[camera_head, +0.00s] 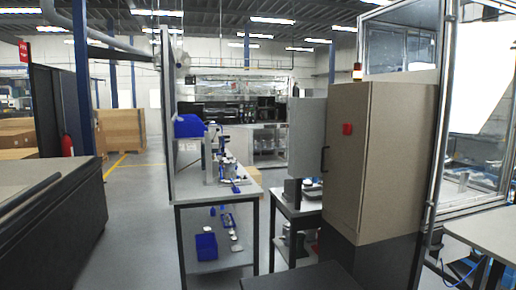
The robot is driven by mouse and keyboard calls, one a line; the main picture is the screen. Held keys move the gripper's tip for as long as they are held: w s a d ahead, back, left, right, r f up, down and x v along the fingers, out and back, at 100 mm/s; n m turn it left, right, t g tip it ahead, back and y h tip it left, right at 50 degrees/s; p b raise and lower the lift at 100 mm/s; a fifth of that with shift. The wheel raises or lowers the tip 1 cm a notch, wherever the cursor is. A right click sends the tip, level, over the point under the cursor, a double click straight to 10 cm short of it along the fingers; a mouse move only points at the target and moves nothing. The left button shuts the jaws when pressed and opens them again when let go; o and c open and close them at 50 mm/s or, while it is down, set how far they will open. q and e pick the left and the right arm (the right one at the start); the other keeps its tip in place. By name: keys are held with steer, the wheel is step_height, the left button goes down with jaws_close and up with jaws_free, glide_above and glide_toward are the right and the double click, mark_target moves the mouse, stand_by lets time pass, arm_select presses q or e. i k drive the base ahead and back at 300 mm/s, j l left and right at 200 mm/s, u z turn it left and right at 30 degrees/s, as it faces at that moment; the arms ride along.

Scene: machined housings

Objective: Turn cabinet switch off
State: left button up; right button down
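A tan cabinet (385,180) stands on a dark base right of centre. A red switch (347,129) sits high on its left-hand face. The switch is small in view, and I cannot tell its position. Neither of my grippers is in view.
A grey panel (306,135) with a dark handle (325,160) stands left of the cabinet. A workbench (215,195) with blue bins is further left. A dark counter (55,230) fills the left foreground. Grey floor (140,225) lies open between counter and bench.

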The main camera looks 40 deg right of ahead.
mark_target(347, 130)
steer(key=i+z, duration=0.4)
steer(key=i, duration=0.15)
steer(key=i+j+z, duration=0.8)
steer(key=i, duration=0.15)
steer(key=i+z, duration=0.2)
steer(key=z, duration=0.3)
steer(key=i+j+z, duration=0.2)
steer(key=z, duration=0.25)
steer(key=i+j+z, duration=0.15)
steer(key=z, duration=0.35)
steer(key=i+j+z, duration=0.15)
steer(key=j+z, duration=0.15)
steer(key=z, duration=0.15)
